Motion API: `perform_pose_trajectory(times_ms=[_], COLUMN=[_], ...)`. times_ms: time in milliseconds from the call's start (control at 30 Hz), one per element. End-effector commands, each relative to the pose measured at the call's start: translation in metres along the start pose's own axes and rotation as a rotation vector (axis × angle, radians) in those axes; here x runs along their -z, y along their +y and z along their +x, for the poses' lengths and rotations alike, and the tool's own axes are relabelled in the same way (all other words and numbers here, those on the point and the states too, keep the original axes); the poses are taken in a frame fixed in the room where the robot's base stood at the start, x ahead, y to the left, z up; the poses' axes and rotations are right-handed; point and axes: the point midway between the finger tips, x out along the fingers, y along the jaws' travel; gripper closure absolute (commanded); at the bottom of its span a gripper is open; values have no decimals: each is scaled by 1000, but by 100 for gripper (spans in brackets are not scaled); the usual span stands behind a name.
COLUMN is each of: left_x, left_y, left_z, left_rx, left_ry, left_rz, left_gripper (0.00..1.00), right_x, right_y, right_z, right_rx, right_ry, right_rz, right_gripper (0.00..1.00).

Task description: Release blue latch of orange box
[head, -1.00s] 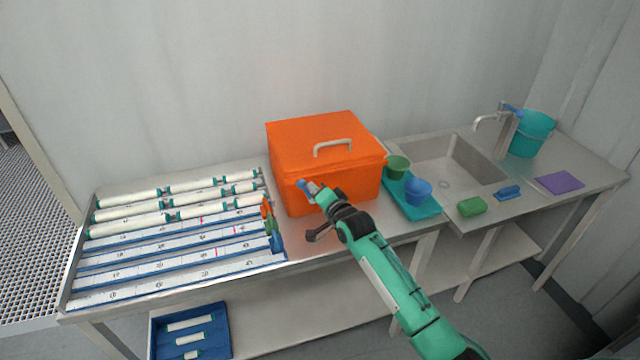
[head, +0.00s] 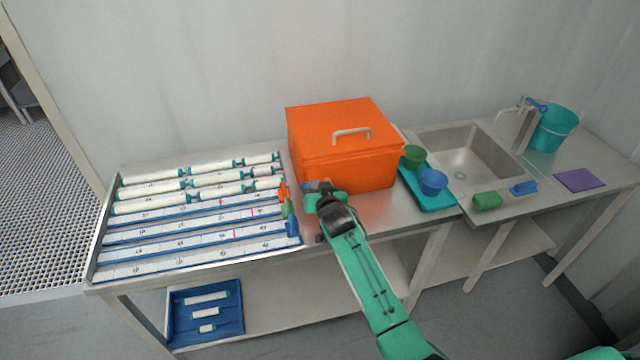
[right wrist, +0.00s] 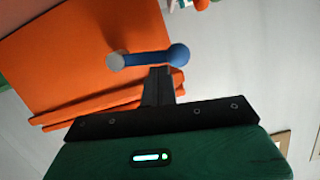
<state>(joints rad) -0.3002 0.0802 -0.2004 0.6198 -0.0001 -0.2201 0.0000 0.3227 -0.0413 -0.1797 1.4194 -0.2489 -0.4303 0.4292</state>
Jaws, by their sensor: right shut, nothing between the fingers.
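The orange box (head: 345,150) stands shut on the metal table, with a pale handle (head: 351,134) on its lid. In the right wrist view the box (right wrist: 90,60) fills the upper left. The blue latch (right wrist: 150,57), a short bar with a round blue end and a grey end, lies just beyond my right gripper's fingertips. My right gripper (right wrist: 159,75) is shut and empty, close to the latch; I cannot tell whether they touch. In the head view my right gripper (head: 320,188) is at the box's lower left front, largely hiding the latch. My left gripper is not in view.
A rack (head: 190,269) with white membrane tubes lies left of the box. Orange, green and blue items stand between rack and box. Right of it are a teal tray (head: 444,202) with green and blue cups, then a sink (head: 484,160). A blue bin (head: 238,336) sits below.

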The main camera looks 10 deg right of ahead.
Motion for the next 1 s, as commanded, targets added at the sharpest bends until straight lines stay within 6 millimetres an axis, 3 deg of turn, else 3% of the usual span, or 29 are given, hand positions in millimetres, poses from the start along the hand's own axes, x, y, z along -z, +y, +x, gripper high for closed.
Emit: perform_pose_trajectory(times_ms=[400, 1000], left_x=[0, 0], left_y=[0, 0], left_z=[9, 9], left_rx=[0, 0], left_ry=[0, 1], left_rz=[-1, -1], left_gripper=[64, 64], right_x=[-10, -10], right_y=[-4, -4], right_z=[2, 3], right_rx=[-45, -50], right_ry=[-1, 0], right_rz=[-175, -198], right_gripper=[100, 100])
